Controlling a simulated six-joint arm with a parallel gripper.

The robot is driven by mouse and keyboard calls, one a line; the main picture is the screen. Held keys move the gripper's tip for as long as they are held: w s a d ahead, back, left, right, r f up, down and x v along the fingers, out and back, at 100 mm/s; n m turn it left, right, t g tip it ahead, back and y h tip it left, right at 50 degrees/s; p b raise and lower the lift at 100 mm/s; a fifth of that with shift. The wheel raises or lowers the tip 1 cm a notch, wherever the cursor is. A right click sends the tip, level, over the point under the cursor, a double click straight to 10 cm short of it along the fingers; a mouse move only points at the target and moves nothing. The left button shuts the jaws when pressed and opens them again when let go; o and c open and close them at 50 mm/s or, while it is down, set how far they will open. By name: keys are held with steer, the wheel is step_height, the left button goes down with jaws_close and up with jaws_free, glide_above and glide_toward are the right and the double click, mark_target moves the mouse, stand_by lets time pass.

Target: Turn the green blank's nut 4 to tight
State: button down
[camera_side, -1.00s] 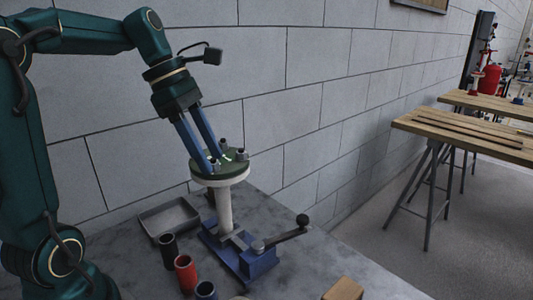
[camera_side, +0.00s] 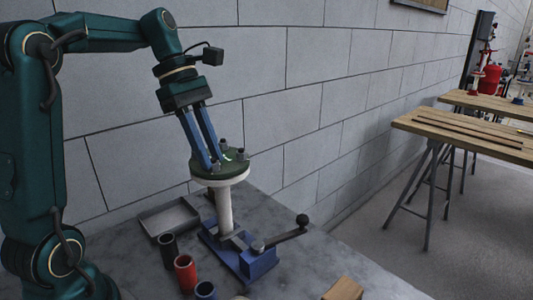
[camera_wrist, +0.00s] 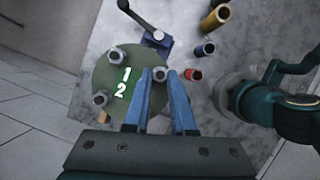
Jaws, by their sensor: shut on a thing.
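The green blank (camera_side: 232,166) is a round disc on top of a white flanged pipe (camera_side: 224,205), held upright in a blue vise (camera_side: 256,262). The blank also shows in the wrist view (camera_wrist: 130,92), with white numerals 1 and 2 on it. Grey nuts stand around its rim, one at the upper left (camera_wrist: 116,54) and one at the lower left (camera_wrist: 101,97). My gripper (camera_side: 212,168) points down at the near left rim. Its blue fingers (camera_wrist: 160,75) are shut on a grey nut (camera_wrist: 159,64). The numeral by this nut is hidden.
A grey tray (camera_side: 150,222) lies on the bench behind the vise. Black (camera_side: 168,250), red (camera_side: 185,273) and blue (camera_side: 206,290) cups stand in front of the tray. The vise handle (camera_side: 290,234) sticks out right. A wooden block (camera_side: 343,289) lies at the front edge.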

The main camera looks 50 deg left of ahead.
steer(key=m, duration=0.1)
steer(key=m+g, duration=0.1)
steer(key=m, duration=0.2)
steer(key=shift+w+m+g, duration=0.25)
steer(key=shift+m+g, duration=0.05)
steer(key=shift+g, duration=0.1)
steer(key=shift+w+d+m+g, duration=0.1)
steer(key=shift+m+g, duration=0.35)
steer(key=shift+m, duration=0.85)
steer(key=shift+w+m+g, duration=0.1)
steer(key=shift+m+g, duration=0.35)
steer(key=shift+m, duration=0.85)
steer(key=c, duration=0.7)
jaws_free()
steer(key=shift+c, duration=0.2)
